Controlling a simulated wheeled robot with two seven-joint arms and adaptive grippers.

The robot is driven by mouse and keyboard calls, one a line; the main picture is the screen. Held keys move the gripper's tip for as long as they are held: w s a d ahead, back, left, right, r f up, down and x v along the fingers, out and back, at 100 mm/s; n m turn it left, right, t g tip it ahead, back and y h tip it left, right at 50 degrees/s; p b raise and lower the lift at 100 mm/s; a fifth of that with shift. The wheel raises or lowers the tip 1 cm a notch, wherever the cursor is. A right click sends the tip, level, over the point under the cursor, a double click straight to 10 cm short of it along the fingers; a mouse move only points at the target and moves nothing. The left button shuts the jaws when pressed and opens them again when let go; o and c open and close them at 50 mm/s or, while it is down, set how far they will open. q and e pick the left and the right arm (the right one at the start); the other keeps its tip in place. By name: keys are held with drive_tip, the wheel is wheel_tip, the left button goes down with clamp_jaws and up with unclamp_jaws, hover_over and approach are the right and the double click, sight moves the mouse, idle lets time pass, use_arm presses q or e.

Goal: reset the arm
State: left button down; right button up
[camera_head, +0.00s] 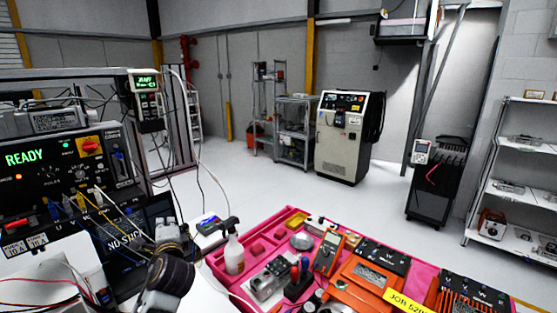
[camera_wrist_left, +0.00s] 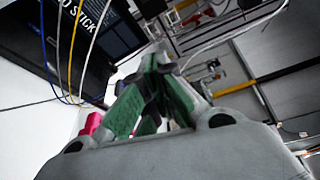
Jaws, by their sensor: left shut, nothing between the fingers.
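My left gripper (camera_head: 167,230) is at the lower left of the head view, in front of the dark laptop-like panel (camera_head: 122,240) and left of the white spray bottle (camera_head: 234,255). In the left wrist view its green-padded fingers (camera_wrist_left: 157,58) come together at the tips. They are shut and hold nothing. The gripper is apart from the spray bottle. My right gripper shows in neither view.
A console reading READY (camera_head: 90,152) with plugged cables stands at left, and a hand-held pendant (camera_head: 145,100) hangs above. Loose wires run near my left gripper. A pink tray (camera_head: 262,228) with tools lies at lower right.

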use_arm(q)
drive_tip(key=s+d+f+n+g+h, duration=0.2)
drive_tip(key=s+f+n, duration=0.1)
drive_tip(key=s+f, duration=0.4)
drive_tip(key=s+d+f+n+g+h, duration=0.2)
drive_tip(key=s+f+n+g, duration=0.1)
drive_tip(key=s+f, duration=0.4)
drive_tip(key=s+d+f+n+g+h, duration=0.2)
drive_tip(key=s+d+f+n+g, duration=0.1)
drive_tip(key=s+f, duration=0.4)
wheel_tip(320, 180, down, 3)
drive_tip(key=shift+f, duration=0.15)
drive_tip(key=s+d+f+n+g+h, duration=0.2)
drive_tip(key=s+d+f+n+g, duration=0.15)
drive_tip(key=s, duration=0.55)
drive_tip(key=s+f+g, duration=0.1)
drive_tip(key=s+f, duration=0.1)
drive_tip(key=f, duration=1.5)
drive_tip(key=s+f, duration=0.2)
drive_tip(key=f, duration=1.5)
drive_tip(key=s+a+f, duration=0.2)
drive_tip(key=s+f, duration=0.7)
drive_tip(key=s, duration=0.1)
drive_tip(key=s+a+f+g, duration=0.1)
drive_tip(key=s+a+f, duration=0.1)
drive_tip(key=s+f, duration=0.8)
drive_tip(key=shift+s, duration=0.75)
